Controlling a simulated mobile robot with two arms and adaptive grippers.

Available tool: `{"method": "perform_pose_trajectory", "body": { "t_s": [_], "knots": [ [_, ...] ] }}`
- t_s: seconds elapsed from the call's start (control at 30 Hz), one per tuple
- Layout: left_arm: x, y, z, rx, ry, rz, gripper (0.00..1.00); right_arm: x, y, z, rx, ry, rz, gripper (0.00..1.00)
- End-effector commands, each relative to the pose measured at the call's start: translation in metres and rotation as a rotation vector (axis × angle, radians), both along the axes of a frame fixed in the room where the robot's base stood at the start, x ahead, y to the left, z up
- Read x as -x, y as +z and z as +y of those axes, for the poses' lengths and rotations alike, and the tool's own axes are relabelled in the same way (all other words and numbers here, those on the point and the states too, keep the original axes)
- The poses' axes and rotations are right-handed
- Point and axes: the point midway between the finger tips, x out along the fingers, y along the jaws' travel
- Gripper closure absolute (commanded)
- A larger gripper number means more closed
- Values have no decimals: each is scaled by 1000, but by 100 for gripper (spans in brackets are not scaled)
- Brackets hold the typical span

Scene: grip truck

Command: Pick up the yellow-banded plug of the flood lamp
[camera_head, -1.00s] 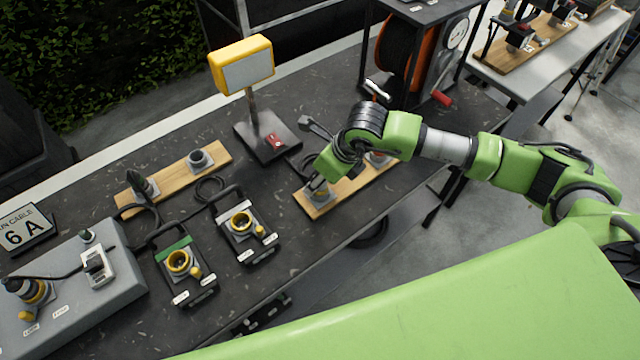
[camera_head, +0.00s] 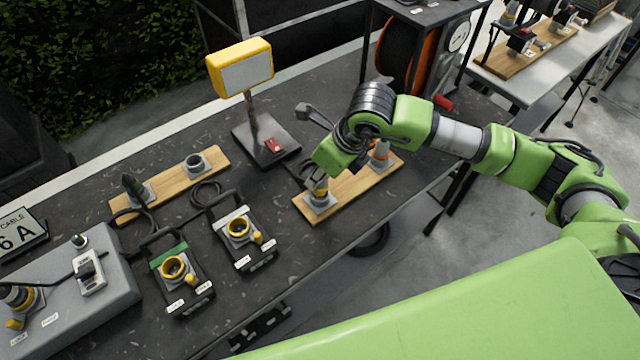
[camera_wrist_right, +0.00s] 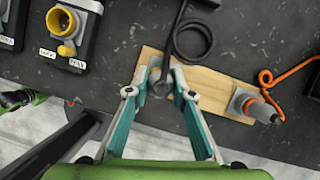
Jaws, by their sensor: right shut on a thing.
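The flood lamp (camera_head: 239,68) has a yellow head on a post with a dark base, behind the right wooden board. Its yellow-banded plug (camera_head: 319,186) is upright at the grey holder (camera_head: 320,203) on the board's left end. My right gripper (camera_head: 320,178) is above that holder, shut on the plug. In the right wrist view the two teal fingers (camera_wrist_right: 161,80) close on the plug from both sides, and a black cable (camera_wrist_right: 184,28) runs away from there. Whether the plug is still seated in the holder I cannot tell. My left gripper is not in view.
An orange-banded plug (camera_head: 380,154) stands at the right end of the same wooden board (camera_head: 350,190); its orange cord shows in the wrist view. Two socket boxes (camera_head: 241,242) (camera_head: 178,279) stand to the left. Another wooden board (camera_head: 168,186) lies behind them. A cable reel (camera_head: 405,55) is at the back.

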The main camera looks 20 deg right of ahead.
Motion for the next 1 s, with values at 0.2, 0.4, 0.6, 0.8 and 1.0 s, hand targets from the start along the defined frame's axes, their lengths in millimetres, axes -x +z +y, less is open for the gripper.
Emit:
{"method": "perform_pose_trajectory", "body": {
  "t_s": [0.2,0.4,0.6,0.8,1.0],
  "knots": [
    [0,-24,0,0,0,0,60,40,48,15,-2,8,-10,100],
    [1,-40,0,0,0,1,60,88,69,30,-1,8,-7,100],
    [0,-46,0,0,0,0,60,115,84,39,-1,5,-3,100],
    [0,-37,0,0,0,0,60,125,105,41,0,2,-4,100],
    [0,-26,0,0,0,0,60,125,126,41,0,1,-2,100]
  ]
}}
